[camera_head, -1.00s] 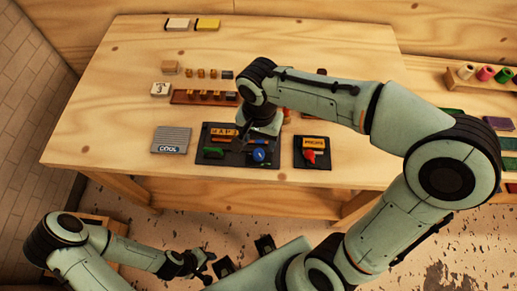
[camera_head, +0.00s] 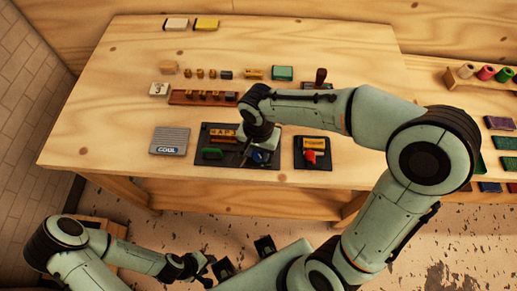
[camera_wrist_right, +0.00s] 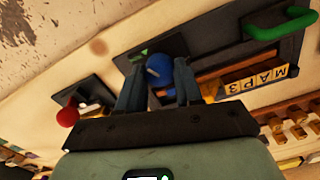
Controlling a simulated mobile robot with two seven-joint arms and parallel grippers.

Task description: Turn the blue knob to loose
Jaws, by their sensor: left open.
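The blue knob (camera_head: 261,157) is on a dark plate (camera_head: 213,161), partly hidden by my right gripper (camera_head: 256,155). In the right wrist view the round blue knob (camera_wrist_right: 160,68) shows between the two spread fingers of my right gripper (camera_wrist_right: 158,75). I cannot tell whether the fingers touch it. The plate also carries lettered tiles (camera_wrist_right: 262,82) and a green handle (camera_wrist_right: 282,28). My left gripper (camera_head: 203,272) is open and empty, low in front of the table.
A second dark plate with a red knob (camera_head: 310,156) stands to the right. A grey ridged block marked COOL (camera_head: 170,141) is to the left. A brown rack of small blocks (camera_head: 203,97) and a stamp with a brown handle (camera_head: 320,77) are behind. The table's left side is clear.

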